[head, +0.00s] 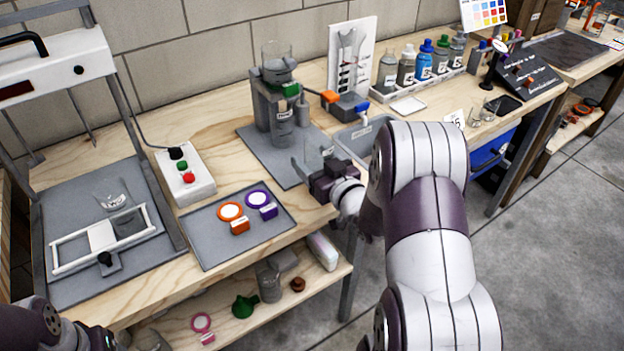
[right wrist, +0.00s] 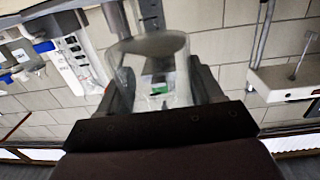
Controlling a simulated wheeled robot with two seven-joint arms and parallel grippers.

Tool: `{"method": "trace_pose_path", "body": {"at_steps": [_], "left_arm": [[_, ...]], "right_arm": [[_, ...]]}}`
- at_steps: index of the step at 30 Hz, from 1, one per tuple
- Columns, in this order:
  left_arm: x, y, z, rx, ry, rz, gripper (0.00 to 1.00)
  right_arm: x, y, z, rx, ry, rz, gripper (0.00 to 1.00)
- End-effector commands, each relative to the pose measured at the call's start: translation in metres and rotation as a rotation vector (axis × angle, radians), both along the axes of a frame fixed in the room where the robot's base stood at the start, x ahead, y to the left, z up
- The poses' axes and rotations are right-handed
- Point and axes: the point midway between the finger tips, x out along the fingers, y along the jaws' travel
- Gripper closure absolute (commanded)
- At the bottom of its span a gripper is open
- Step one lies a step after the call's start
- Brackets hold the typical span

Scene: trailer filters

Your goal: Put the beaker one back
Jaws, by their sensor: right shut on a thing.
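My right gripper (head: 314,166) is shut on a clear glass beaker (right wrist: 160,72), which fills the space between its fingers in the right wrist view. In the head view the held beaker (head: 314,153) is faint. It is in front of the grey filter stand (head: 263,108), over or near the front edge of that stand's mat (head: 262,150). Another clear glass beaker (head: 112,196) is on the left, by a white frame. My left gripper is at the bottom left edge, mostly cut off, and its jaws do not show clearly.
A clear vessel (head: 277,58) tops the filter stand. A grey tray (head: 352,136) lies right of it. A grey mat (head: 222,250) holds orange and purple rings with labelled blocks. A white button box (head: 186,174) stands behind it. Bottles (head: 423,60) line the back right.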

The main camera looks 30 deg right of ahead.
Motion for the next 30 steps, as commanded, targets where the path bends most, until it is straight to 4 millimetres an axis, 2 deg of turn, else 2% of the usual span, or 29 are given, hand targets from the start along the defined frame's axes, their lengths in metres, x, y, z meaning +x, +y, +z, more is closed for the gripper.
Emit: {"method": "trace_pose_path", "body": {"at_steps": [4, 9, 20, 21, 22, 23, 30], "left_arm": [[0.0, 0.0, -0.004, 0.0, 0.0, 0.0, 0.38], [0.0, 0.0, -0.012, 0.0, 0.0, 0.0, 0.38], [0.0, 0.0, -0.015, 0.0, 0.0, 0.0, 0.38], [0.0, 0.0, -0.013, 0.0, 0.0, 0.0, 0.38], [0.0, 0.0, -0.013, 0.0, 0.0, 0.0, 0.38], [0.0, 0.0, -0.013, 0.0, 0.0, 0.0, 0.38], [0.0, 0.0, -0.013, 0.0, 0.0, 0.0, 0.38]], "right_arm": [[0.004, 0.003, -0.014, 0.002, 0.0, -0.001, 0.73], [0.003, 0.003, -0.043, 0.002, 0.001, -0.002, 0.73], [0.003, 0.002, -0.047, 0.0, -0.001, -0.001, 0.73], [0.003, 0.002, -0.046, 0.0, -0.001, -0.001, 0.21], [0.003, 0.002, -0.045, 0.0, -0.001, -0.001, 0.12], [0.003, 0.002, -0.045, 0.001, -0.001, -0.001, 0.09], [0.003, 0.002, -0.045, 0.0, -0.001, -0.001, 0.09]]}}
